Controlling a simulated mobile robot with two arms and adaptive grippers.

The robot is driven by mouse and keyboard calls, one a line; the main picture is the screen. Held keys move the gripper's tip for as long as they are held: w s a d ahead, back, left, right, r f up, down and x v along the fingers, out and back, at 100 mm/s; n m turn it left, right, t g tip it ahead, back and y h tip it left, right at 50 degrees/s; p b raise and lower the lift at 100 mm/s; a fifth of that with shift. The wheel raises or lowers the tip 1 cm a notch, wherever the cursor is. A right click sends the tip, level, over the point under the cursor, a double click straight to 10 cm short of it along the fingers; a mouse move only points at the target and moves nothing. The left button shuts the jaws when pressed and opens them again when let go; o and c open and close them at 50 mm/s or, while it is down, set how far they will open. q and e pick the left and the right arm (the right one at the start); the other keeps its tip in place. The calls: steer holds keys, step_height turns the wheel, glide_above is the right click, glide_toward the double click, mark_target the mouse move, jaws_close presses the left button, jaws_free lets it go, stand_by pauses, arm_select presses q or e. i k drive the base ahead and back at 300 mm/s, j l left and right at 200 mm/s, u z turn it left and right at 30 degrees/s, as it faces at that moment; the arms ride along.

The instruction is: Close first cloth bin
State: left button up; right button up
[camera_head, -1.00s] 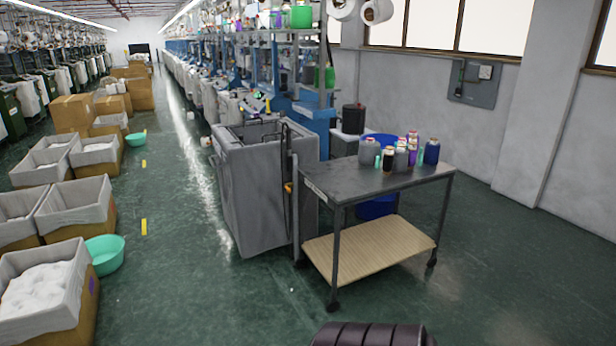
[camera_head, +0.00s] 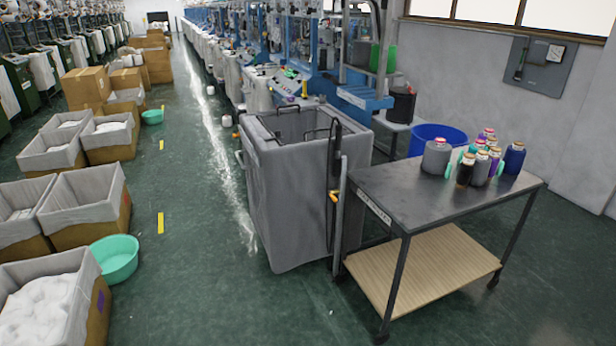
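A large grey cloth bin (camera_head: 300,200) stands on the floor in the middle of the head view. Its top is open, with a dark wire frame at the rim and a dark upright handle at its right front corner. I cannot see a lid on it. It stands close beside the metal cart; I cannot tell whether they touch. Neither of my grippers is in view.
The metal cart (camera_head: 398,203) at right carries several yarn cones (camera_head: 436,157). Cardboard boxes with grey liners (camera_head: 88,205) and a green basin (camera_head: 115,258) line the left. A blue tub (camera_head: 438,135) stands behind the cart. The green aisle floor (camera_head: 195,200) is clear.

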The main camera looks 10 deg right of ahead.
mark_target(286, 184)
steer(key=i+j, duration=0.15)
steer(key=i, duration=0.25)
steer(key=i+j+z, duration=0.1)
steer(key=i, duration=0.35)
steer(key=i+j, duration=0.25)
steer(key=i, duration=0.15)
